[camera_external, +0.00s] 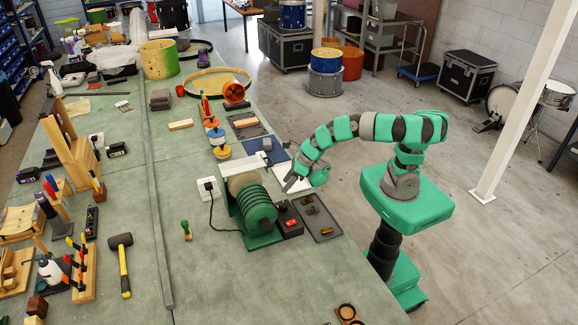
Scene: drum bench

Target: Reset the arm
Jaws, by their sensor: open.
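My arm (375,127) is green and grey and rises from my base at the right of the bench. It reaches left over the bench edge, bent down at its end. My gripper (290,186) hangs above the right side of the bench, just right of a green bench machine with a round drum (255,207). It is open, and I see nothing held in it. The fingers are small in this view, and I cannot tell how far they are above the bench.
A dark tray (325,232) with small brass-coloured pieces and a box with a red switch (291,224) lie near the gripper. A white sheet (277,181) lies behind it. A mallet (122,262) lies at left. Open floor (480,255) surrounds my base's right side.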

